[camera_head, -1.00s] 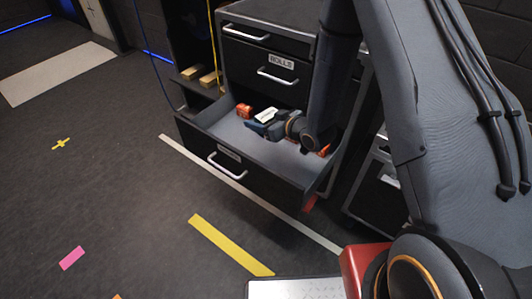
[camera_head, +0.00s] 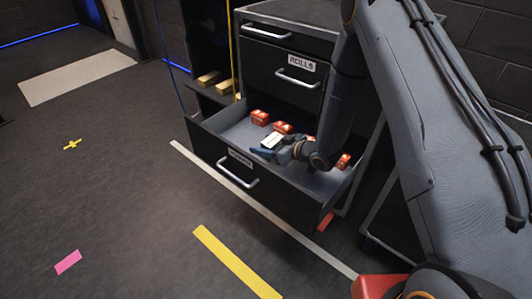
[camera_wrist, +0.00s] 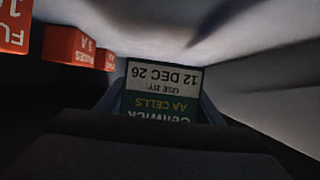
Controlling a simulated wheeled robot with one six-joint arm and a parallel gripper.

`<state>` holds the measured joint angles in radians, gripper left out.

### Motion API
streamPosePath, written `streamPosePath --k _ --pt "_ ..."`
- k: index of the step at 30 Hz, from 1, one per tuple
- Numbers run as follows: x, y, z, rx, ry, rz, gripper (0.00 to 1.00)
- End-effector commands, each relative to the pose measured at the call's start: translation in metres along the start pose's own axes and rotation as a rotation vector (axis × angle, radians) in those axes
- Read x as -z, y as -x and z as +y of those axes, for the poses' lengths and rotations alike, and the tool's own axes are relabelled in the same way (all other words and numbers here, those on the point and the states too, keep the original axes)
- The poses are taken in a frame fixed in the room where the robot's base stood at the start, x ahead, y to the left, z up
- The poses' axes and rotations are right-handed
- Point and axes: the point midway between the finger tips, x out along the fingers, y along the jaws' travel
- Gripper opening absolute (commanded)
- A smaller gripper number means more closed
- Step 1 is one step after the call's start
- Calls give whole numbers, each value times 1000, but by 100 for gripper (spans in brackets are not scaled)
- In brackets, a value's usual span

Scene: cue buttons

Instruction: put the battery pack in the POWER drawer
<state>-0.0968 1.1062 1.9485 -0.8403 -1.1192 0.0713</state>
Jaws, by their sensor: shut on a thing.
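My gripper (camera_head: 274,151) is shut on the battery pack (camera_head: 272,140), a small box with a white top. In the wrist view the battery pack (camera_wrist: 165,100) sits between the fingers, showing a dark green face marked AA CELLS and a white USE BY 12 DEC 26 strip. The gripper is inside the bounds of the open lower drawer (camera_head: 205,132), toward its front. Whether the pack touches the drawer floor cannot be told. The drawer's front label (camera_head: 240,157) is too blurred to read for certain.
Several red boxes, including one (camera_head: 260,117), stand along the back of the drawer; one in the wrist view (camera_wrist: 68,46) is marked FUSES 3 A. The drawer above, labelled ROLLS (camera_head: 301,63), is shut. Bare drawer floor shows left of the gripper.

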Motion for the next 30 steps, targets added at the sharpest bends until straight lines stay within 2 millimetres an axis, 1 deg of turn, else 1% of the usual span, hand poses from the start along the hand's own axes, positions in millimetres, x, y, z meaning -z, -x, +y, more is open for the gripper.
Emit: streamPosePath --k 2,7,9,16,20,21,24,30 --pt "-6 -2 0 0 -1 0 33" --pt "-28 -12 0 0 -1 0 33" --pt "-33 -14 0 0 0 1 33" --pt "-33 -14 0 -1 1 1 33" --pt "-36 -15 0 0 0 1 33" --pt "-36 -15 0 0 0 0 64" --pt "-36 -15 0 0 0 0 80" --pt "-36 -15 0 0 0 0 80"
